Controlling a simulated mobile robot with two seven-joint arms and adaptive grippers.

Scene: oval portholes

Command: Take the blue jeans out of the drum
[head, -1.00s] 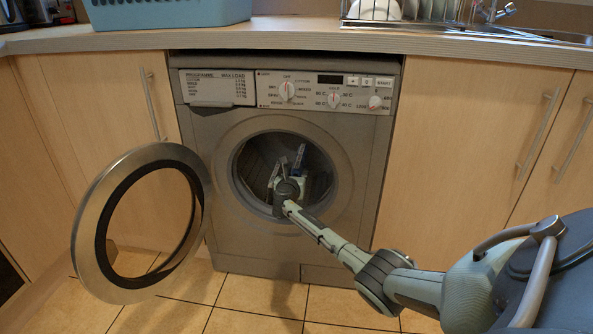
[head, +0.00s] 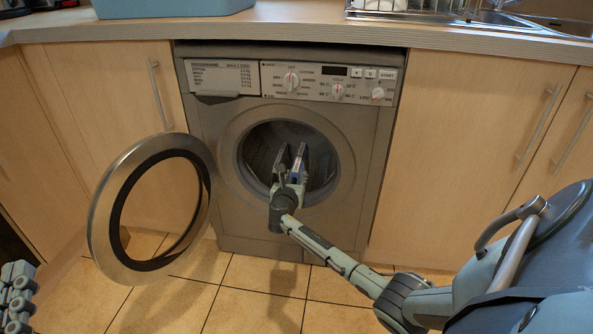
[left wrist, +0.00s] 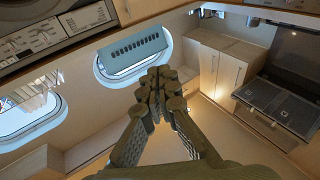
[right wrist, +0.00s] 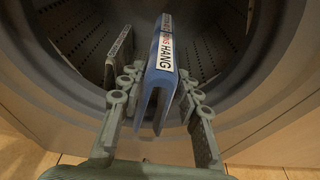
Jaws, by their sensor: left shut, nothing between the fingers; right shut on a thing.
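The blue jeans (right wrist: 160,60), folded narrow with a white label reading "HANG", stand upright between the fingers of my right gripper (right wrist: 158,92) in the right wrist view. My right gripper is shut on them at the drum's mouth; the head view shows the jeans (head: 298,164) in front of the dark drum (head: 263,145). The lower part of the jeans is partly hidden by the fingers. My left gripper (left wrist: 158,76) is shut and empty, away from the washing machine. Its grey knuckles show at the head view's lower left edge (head: 18,295).
A second folded item (right wrist: 118,45), dark with a pale label, is left of the jeans at the drum. The washing machine's round door (head: 104,215) stands open at the left. Cupboards flank the machine, and a worktop (head: 300,28) runs above it. The tiled floor in front is clear.

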